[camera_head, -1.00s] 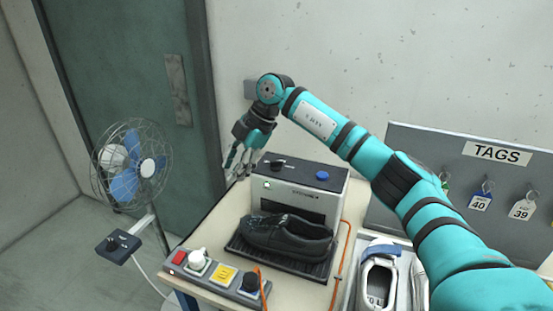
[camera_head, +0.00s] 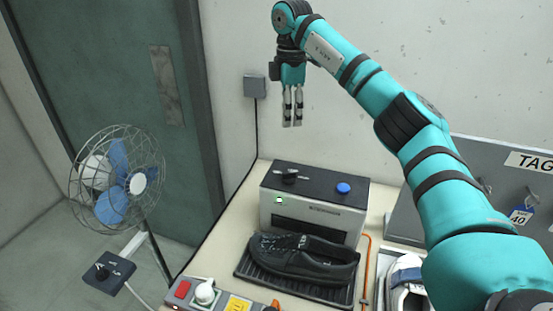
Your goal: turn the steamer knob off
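The steamer (camera_head: 315,212) is a grey box with a black top, standing on the table with a small green light lit on its front left. Its black knob (camera_head: 290,176) sits at the left of the top, with a bar lying roughly sideways; I cannot read its setting. My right gripper (camera_head: 292,121) hangs above and behind the knob, fingers down, clear of it and holding nothing. Its two fingers look close together with a narrow gap, so I cannot tell its opening. My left gripper is out of view.
A blue button (camera_head: 343,188) is right of the knob. A black shoe (camera_head: 305,258) lies on a dark tray before the steamer. A control strip (camera_head: 207,293) is at front left, a fan (camera_head: 117,182) at left, and a tag board (camera_head: 500,165) at right.

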